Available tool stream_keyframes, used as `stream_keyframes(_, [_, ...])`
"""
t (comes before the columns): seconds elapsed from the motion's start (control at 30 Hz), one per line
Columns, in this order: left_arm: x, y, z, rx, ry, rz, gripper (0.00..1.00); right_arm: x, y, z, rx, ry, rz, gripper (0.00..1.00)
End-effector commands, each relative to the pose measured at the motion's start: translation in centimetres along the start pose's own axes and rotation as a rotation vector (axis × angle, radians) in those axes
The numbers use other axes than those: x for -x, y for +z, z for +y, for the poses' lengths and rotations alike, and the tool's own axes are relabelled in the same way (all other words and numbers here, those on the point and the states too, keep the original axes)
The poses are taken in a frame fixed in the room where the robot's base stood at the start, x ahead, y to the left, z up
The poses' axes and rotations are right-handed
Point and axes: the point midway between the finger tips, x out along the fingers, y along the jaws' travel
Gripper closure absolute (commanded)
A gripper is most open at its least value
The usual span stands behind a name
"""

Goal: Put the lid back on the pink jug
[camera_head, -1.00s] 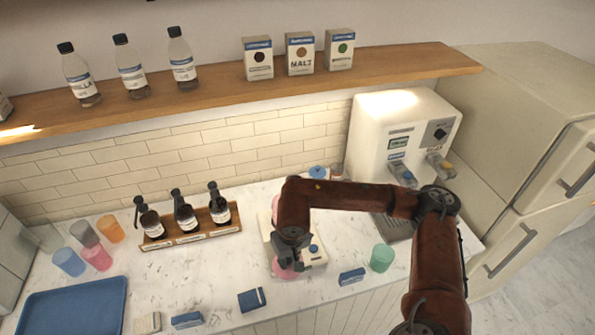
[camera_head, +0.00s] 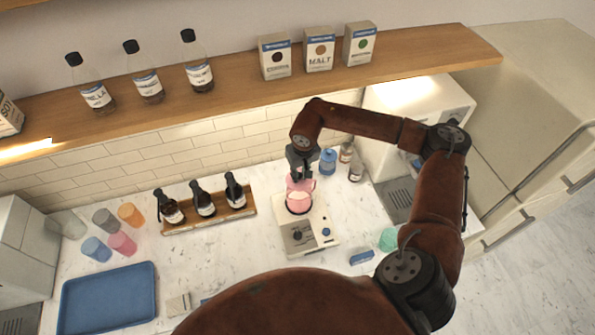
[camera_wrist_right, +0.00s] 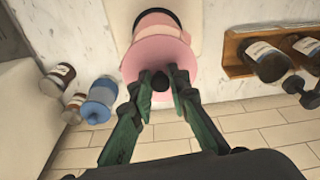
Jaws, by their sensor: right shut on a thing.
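The pink jug (camera_head: 299,201) stands upright on a white blender base (camera_head: 309,239) with a dark collar. It also shows in the right wrist view (camera_wrist_right: 154,32). My right gripper (camera_head: 302,180) is above the jug, its fingers pointing down. In the right wrist view its fingers (camera_wrist_right: 160,86) are shut on the dark knob of the pink lid (camera_wrist_right: 143,62). The lid is at the top of the jug, overlapping its mouth; I cannot tell whether it is seated or slightly above. My left gripper is not in view.
A blue-capped jar (camera_head: 328,162) and small bottles (camera_head: 346,152) stand just right of the jug. A wooden rack (camera_head: 238,209) of pump bottles is to the left. A blue tray (camera_head: 108,297) and several cups lie farther left. The shelf (camera_head: 240,88) overhangs behind.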

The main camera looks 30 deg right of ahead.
Motion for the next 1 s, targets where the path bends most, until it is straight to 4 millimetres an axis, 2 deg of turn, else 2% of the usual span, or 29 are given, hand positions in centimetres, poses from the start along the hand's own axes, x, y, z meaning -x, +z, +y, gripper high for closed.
stream_keyframes(0.07, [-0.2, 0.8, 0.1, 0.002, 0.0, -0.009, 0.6, -0.7, 0.1, 0.0, 0.0, -0.001, -0.001, 1.0])
stream_keyframes(0.17, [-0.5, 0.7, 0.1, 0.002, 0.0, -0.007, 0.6, -1.6, 0.3, -0.1, 0.0, -0.001, -0.001, 1.0])
stream_keyframes(0.33, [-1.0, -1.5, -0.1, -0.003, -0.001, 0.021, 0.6, -3.2, 0.5, -0.2, 0.002, -0.001, -0.002, 1.0])
stream_keyframes(0.5, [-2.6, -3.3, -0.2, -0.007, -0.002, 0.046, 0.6, -4.8, 0.7, -0.2, 0.004, -0.001, 0.0, 1.0])
stream_keyframes(1.0, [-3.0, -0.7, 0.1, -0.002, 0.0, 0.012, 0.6, -5.3, 0.7, -0.3, 0.004, -0.001, 0.001, 1.0])
